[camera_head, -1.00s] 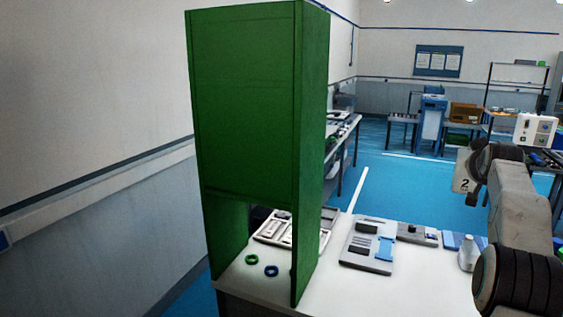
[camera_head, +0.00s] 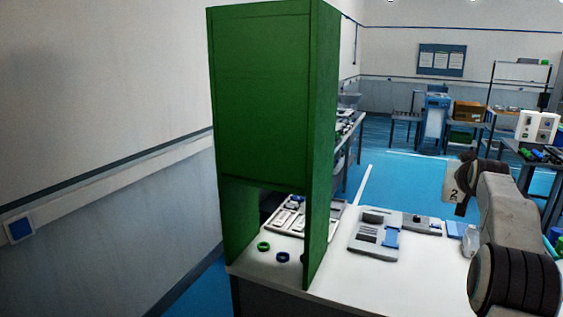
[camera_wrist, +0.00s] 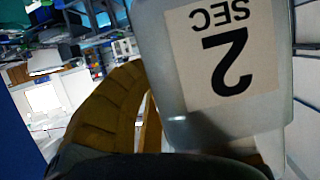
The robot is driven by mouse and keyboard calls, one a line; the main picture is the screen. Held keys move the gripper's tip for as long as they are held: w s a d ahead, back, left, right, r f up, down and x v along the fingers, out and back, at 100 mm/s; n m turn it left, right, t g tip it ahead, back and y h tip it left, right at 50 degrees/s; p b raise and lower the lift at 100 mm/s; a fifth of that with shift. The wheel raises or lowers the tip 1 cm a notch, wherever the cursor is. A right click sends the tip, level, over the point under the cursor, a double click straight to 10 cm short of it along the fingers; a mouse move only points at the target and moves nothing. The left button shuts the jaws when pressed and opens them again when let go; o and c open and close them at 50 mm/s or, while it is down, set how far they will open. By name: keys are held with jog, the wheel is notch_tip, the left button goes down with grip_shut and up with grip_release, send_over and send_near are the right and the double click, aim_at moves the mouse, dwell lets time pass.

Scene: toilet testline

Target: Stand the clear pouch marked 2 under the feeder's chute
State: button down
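The clear pouch (camera_head: 452,182) marked 2 hangs at my gripper (camera_head: 464,197), at the right of the head view, in front of the far room. In the wrist view the pouch (camera_wrist: 225,62) fills the upper right, its label reading "2 SEC" upside down. A yellow-brown finger (camera_wrist: 108,112) of my gripper lies beside it; the gripper appears shut on the pouch, though the contact is partly hidden. A tall green housing (camera_head: 262,95) with an open bottom stands on the white table, well left of the pouch. I cannot make out a feeder's chute.
The white table (camera_head: 350,279) carries a green ring (camera_head: 263,246), a blue ring (camera_head: 282,257), a white tray (camera_head: 287,219), a grey device (camera_head: 375,236) and a white bottle (camera_head: 470,242). Its front middle is clear. A wall runs along the left.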

jog(key=w+a+f+n+y+b, duration=0.1)
jog(key=a+f+b, duration=0.2)
jog(key=a+f, duration=0.55)
jog(key=w+a+f+n+t+y+b, duration=0.1)
jog(key=a+f+b, duration=0.25)
jog(key=f, duration=0.95)
jog(key=w+a+f+n+y+b, duration=0.15)
jog(key=a+f+b, duration=0.3)
jog(key=f, duration=0.65)
jog(key=s+a+f+n+y+b, duration=0.1)
jog(key=s+a+f+b, duration=0.4)
jog(key=s+a+f, duration=0.55)
jog(key=s+a+f+n+y+b, duration=0.15)
jog(key=s+a+f+b, duration=0.5)
jog(key=f, duration=0.65)
notch_tip(320, 180, up, 13)
jog(key=w+a+p, duration=0.1)
jog(key=w+p, duration=0.1)
jog(key=p, duration=1.3)
jog(key=shift+a+t, duration=0.35)
jog(key=shift+t, duration=0.05)
